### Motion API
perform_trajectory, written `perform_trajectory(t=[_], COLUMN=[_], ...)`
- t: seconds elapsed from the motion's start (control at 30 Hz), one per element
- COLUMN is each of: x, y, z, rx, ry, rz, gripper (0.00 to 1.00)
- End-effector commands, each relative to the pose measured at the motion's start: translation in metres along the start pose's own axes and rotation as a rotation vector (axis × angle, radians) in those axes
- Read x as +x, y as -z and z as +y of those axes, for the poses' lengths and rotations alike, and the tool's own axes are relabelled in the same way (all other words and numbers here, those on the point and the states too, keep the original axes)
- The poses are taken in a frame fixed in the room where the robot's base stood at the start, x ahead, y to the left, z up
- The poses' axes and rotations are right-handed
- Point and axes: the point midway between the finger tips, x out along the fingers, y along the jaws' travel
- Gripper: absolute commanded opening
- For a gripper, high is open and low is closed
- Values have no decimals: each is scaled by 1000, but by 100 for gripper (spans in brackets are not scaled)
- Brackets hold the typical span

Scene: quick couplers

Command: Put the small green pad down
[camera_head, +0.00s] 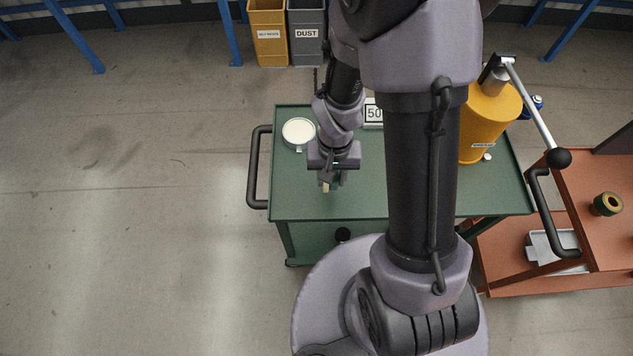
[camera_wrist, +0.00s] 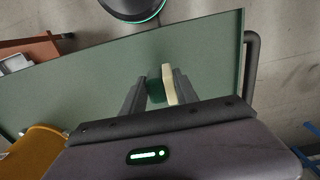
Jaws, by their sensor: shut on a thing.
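The small green pad (camera_wrist: 155,90), with a cream layer on one side, is between the two fingers of my gripper (camera_wrist: 160,92) in the wrist view. The gripper is shut on it. In the head view my gripper (camera_head: 331,182) points down over the green cart top (camera_head: 295,205), near its left front part. A cream bit of the pad (camera_head: 326,187) shows at the fingertips there. I cannot tell whether the pad touches the cart top. The fingers hide part of the pad.
A round white dish (camera_head: 298,132) sits at the cart's back left, and a "50" sign (camera_head: 374,113) at the back. A yellow container (camera_head: 486,125) stands on the right. The cart top around my gripper is bare. An orange cart (camera_head: 590,205) stands at right.

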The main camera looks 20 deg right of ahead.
Motion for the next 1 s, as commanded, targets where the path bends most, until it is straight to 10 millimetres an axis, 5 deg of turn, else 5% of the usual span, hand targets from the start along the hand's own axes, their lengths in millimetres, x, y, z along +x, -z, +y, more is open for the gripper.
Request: perform_trajectory(t=[0.2, 0.4, 0.77, 0.8, 0.87, 1.0], x=[5, 40, 44, 42, 42, 42], y=[22, 23, 23, 23, 23, 23], z=[-34, -36, -35, -35, -35, -35], rx=[0, 0, 1, 1, 1, 1], ry=[0, -1, 0, 0, 0, 0], rz=[-1, -3, 0, 0, -1, -1], gripper=[3, 3, 3, 44, 55, 58])
